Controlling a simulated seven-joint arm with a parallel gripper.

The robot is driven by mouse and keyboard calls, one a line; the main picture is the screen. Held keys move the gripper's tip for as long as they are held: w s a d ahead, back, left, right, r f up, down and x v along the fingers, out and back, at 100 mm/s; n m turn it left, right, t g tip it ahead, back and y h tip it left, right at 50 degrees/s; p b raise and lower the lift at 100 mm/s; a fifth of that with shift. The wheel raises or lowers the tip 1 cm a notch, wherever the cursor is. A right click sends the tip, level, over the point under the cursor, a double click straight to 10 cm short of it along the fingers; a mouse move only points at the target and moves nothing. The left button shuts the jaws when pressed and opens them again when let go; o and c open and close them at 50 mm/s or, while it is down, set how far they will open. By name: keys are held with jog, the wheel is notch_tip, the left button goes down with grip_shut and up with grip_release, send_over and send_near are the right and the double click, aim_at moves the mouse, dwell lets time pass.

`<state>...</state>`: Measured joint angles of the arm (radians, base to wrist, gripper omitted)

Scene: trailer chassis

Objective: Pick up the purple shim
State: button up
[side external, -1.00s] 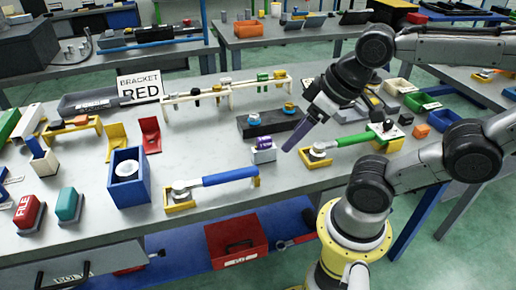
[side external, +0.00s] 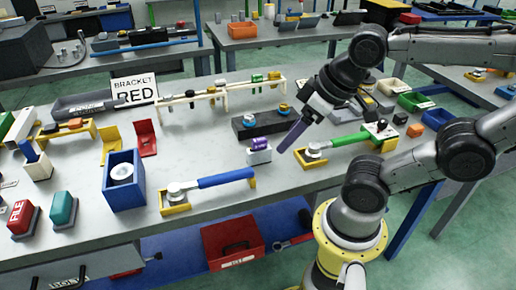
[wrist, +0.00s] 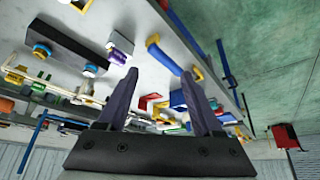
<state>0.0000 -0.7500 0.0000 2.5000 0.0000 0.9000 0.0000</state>
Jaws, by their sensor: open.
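The purple shim (side external: 260,143) is a small purple piece lying on a light grey block (side external: 259,156) near the middle of the bench. It also shows in the wrist view (wrist: 118,57), left of the fingers. My gripper (side external: 281,150) hangs in the air to the right of the shim in the side view, tilted, with its dark fingers pointing down and left. In the wrist view the two fingers (wrist: 160,75) are spread apart with nothing held between them. The fingertips look apart from the shim; their exact height above the bench is hard to tell.
A green-handled wrench in a yellow holder (side external: 311,161) lies right of the shim. A blue-handled wrench (side external: 226,178) lies in front left. A black block (side external: 240,131) stands behind, with a white rack (side external: 193,98) farther back. Bare bench (side external: 196,150) lies left of the shim.

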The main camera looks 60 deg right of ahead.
dwell(0.3)
jog(key=w+d+r+n+g, duration=0.2)
jog(key=w+r+n, duration=0.25)
jog(key=n, duration=0.35)
jog(key=n+g, duration=0.1)
jog(key=g, duration=0.3)
send_over(259, 139)
notch_tip(259, 139, down, 4)
jog(key=f, duration=0.8)
jog(key=shift+s+f, duration=0.3)
jog(key=shift+f, duration=0.05)
jog(key=f, duration=0.5)
jog(key=shift+w+a, duration=0.15)
jog(key=shift+w, duration=0.05)
